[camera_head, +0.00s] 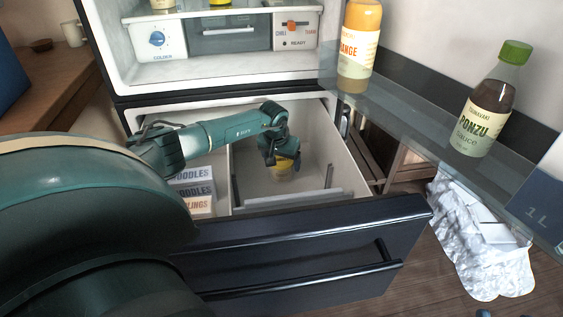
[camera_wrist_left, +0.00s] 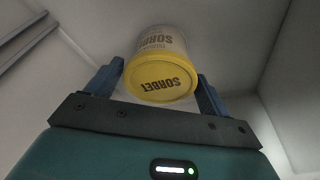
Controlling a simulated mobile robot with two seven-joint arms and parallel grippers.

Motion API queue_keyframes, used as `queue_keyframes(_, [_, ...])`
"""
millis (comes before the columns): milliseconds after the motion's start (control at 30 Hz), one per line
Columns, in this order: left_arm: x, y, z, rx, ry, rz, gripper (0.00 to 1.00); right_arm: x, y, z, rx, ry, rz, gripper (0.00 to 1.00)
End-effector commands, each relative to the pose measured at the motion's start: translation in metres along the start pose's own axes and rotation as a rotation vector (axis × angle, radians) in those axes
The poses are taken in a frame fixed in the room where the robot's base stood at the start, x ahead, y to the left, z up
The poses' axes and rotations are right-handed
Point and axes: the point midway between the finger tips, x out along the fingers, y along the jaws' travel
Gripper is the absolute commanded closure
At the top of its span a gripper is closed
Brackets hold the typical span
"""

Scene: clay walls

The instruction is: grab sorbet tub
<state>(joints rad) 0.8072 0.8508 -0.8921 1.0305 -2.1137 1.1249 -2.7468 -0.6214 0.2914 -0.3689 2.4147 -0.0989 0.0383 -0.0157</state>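The sorbet tub (camera_wrist_left: 163,76) is white with a yellow lid marked SORBET. In the left wrist view it lies between the two fingers of my left gripper (camera_wrist_left: 160,88), with its lid facing the camera. I cannot tell whether the fingers touch it. In the head view my left gripper (camera_head: 281,160) reaches down into the right compartment of the open freezer drawer (camera_head: 310,240). A small yellow part of the tub (camera_head: 287,176) shows below the fingers; the rest is hidden.
Boxes marked NOODLES (camera_head: 193,188) stand in the drawer's left compartment, beside a divider. The open fridge door shelf (camera_head: 420,125) holds an orange bottle (camera_head: 359,45) and a ponzu bottle (camera_head: 486,105).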

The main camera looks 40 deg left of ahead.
Motion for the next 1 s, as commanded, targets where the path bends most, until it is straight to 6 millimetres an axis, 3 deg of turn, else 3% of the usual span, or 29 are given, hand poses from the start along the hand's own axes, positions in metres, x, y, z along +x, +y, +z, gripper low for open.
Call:
queue_keyframes(433, [0.000,0.000,0.000,0.000,0.000,0.000,0.56,-0.002,0.001,0.005,-0.003,-0.012,0.001,0.64])
queue_keyframes(733, [-0.003,0.000,-0.001,0.000,0.002,0.000,0.56,-0.003,0.000,0.005,-0.002,-0.018,0.001,0.64])
queue_keyframes(900, [-0.017,0.000,-0.006,0.000,0.003,0.000,0.56,-0.002,0.002,0.000,-0.018,-0.020,0.001,0.64])
queue_keyframes(1000, [-0.018,0.007,0.006,0.004,0.000,-0.001,0.56,-0.003,0.002,0.002,-0.036,-0.034,0.002,0.64])
